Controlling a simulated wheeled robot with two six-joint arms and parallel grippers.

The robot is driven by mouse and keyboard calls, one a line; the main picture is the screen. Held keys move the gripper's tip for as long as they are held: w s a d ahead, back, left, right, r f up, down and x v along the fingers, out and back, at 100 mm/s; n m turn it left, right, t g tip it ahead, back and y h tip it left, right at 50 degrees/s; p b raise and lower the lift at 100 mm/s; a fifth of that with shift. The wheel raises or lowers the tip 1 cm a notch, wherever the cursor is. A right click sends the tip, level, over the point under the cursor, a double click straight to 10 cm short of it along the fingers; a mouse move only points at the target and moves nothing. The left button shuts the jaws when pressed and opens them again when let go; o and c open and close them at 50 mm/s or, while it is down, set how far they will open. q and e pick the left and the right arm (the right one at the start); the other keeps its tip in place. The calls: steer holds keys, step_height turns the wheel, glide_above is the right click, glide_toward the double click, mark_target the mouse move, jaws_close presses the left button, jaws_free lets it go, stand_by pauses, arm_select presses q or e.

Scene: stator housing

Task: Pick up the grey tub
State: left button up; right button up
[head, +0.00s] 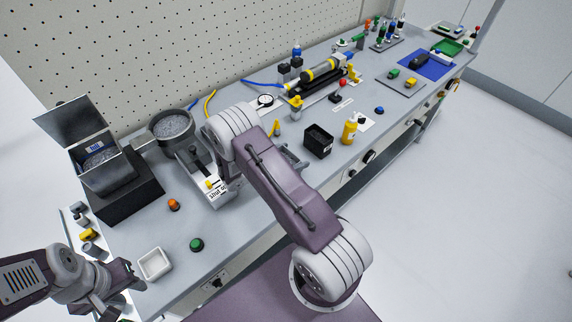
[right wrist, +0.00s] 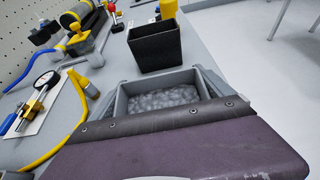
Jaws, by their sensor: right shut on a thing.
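The grey tub (right wrist: 158,83) is an open rectangular box in the middle of the right wrist view, with grey pebbly contents inside. My right gripper (right wrist: 163,92) is shut on it, with a finger at each side. In the head view my right arm covers most of the tub and of the right gripper (head: 291,158). Whether the tub touches the bench is hidden. My left gripper (head: 122,290) is at the lower left, near a white square dish (head: 155,263); its jaw opening is unclear.
A black bin (head: 318,142) stands just beyond the tub, with a yellow bottle (head: 349,131) to its right. A dial gauge with a yellow cable (right wrist: 42,90) lies to the left in the right wrist view. A round sieve pan (head: 172,127) and a lidded metal box (head: 105,167) stand further left.

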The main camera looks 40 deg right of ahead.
steer(key=shift+w+r, duration=0.1)
steer(key=shift+r, duration=0.55)
step_height(320, 180, up, 3)
steer(key=shift+f, duration=0.15)
steer(key=s+a+r, duration=0.7)
steer(key=a, duration=0.2)
steer(key=shift+s+b, duration=0.25)
steer(key=shift+b, duration=0.15)
stand_by(0.6)
